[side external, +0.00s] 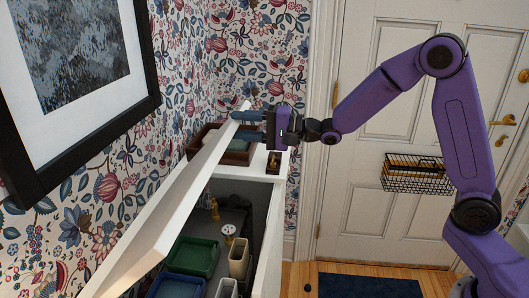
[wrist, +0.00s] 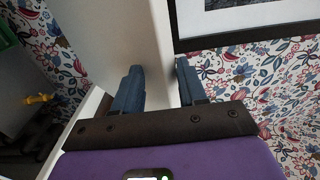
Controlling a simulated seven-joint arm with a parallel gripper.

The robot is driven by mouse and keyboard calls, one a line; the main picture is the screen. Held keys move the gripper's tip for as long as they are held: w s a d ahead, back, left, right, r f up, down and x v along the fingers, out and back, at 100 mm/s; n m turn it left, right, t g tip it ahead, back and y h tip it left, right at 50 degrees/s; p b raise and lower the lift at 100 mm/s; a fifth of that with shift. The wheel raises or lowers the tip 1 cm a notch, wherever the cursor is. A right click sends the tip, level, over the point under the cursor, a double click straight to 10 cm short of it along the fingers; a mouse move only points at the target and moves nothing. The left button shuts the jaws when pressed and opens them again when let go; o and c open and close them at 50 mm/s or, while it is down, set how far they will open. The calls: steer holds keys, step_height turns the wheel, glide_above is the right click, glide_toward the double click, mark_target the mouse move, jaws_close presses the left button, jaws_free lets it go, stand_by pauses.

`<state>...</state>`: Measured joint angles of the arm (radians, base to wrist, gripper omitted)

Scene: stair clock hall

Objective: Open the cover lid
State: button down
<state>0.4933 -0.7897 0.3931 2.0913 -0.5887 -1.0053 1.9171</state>
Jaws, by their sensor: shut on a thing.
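The white cover lid (side external: 180,203) is raised and tilted over an open white cabinet (side external: 268,240) in the side external view. My gripper (side external: 240,126) is at the lid's far end, with its blue fingers on either side of the lid's edge. In the wrist view, the lid (wrist: 110,35) passes between the two blue fingers of my gripper (wrist: 158,90), which is shut on it. The inside of the cabinet shows below the lid; the lid hides part of it.
Inside the cabinet are a green tray (side external: 193,257), beige containers (side external: 238,258) and small yellow items. A brown tray (side external: 236,155) stands on the cabinet's top behind the lid. A framed picture (side external: 150,100) hangs on the wall near the lid. A wire basket (side external: 416,174) hangs on the door.

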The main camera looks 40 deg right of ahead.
steer(key=w+a+r, duration=0.7)
steer(key=a, duration=0.1)
steer(key=shift+w+a, duration=0.2)
steer(key=shift+w, duration=0.2)
steer(key=c, duration=1.6)
jaws_free()
steer(key=shift+w+a, duration=0.1)
steer(key=shift+w, duration=0.05)
steer(key=o, duration=0.3)
steer(key=v, duration=1.7)
steer(key=shift+d+r, duration=0.3)
